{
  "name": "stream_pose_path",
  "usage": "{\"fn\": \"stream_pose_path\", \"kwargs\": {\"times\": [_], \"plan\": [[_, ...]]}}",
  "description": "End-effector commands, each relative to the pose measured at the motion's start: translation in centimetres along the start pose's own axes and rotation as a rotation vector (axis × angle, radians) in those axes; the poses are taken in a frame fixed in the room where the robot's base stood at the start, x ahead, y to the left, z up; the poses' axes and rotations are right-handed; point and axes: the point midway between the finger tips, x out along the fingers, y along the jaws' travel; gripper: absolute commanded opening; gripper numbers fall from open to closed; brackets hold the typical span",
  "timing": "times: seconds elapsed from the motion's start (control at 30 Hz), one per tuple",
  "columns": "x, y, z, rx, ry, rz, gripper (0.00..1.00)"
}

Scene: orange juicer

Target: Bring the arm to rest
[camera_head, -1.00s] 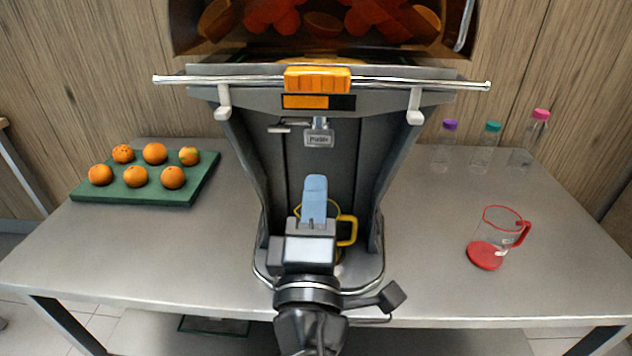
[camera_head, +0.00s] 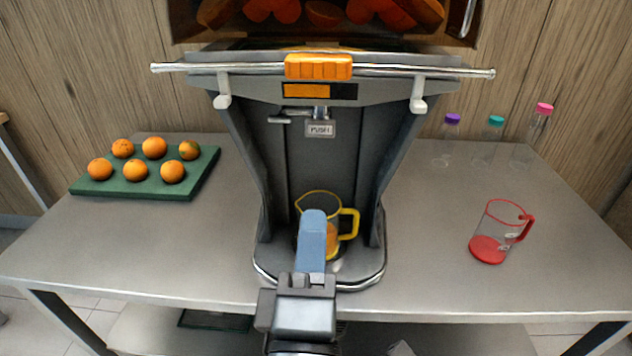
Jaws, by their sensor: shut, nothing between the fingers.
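My gripper (camera_head: 312,222) is shut and empty, with its blue fingers pointing up the picture from the front edge of the juicer's base. The orange juicer (camera_head: 290,160) stands in the middle of the table, with its tap and PUSH plate (camera_head: 320,129) above. A clear jug with a yellow rim and handle (camera_head: 348,226) stands on the juicer's base under the tap, with some orange content low in it. My fingers hide part of the jug; I cannot tell whether they touch it.
A green board (camera_head: 200,175) with several oranges (camera_head: 135,170) lies on the table (camera_head: 430,285) at left. A red-handled jug (camera_head: 490,248) stands at right. Bottles with purple, teal and pink caps (camera_head: 543,109) stand at the back right. The front right tabletop is clear.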

Motion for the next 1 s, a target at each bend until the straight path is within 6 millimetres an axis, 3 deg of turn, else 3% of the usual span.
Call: {"fn": "stream_pose_path", "kwargs": {"times": [0.17,0.27,0.4,0.6,0.77,1.0], "plan": [[-0.4,-0.8,0.8,0.015,0.01,-0.032,0.0],[-1.5,-2.8,2.4,0.062,0.034,-0.107,0.0],[-4.7,-6.0,5.8,0.188,0.067,-0.255,0.0],[-10.6,-8.3,10.4,0.433,0.065,-0.441,0.0],[-15.5,-7.8,13.7,0.658,0.017,-0.544,0.0],[-22.1,-3.9,18.0,1.022,-0.12,-0.603,0.0]]}}
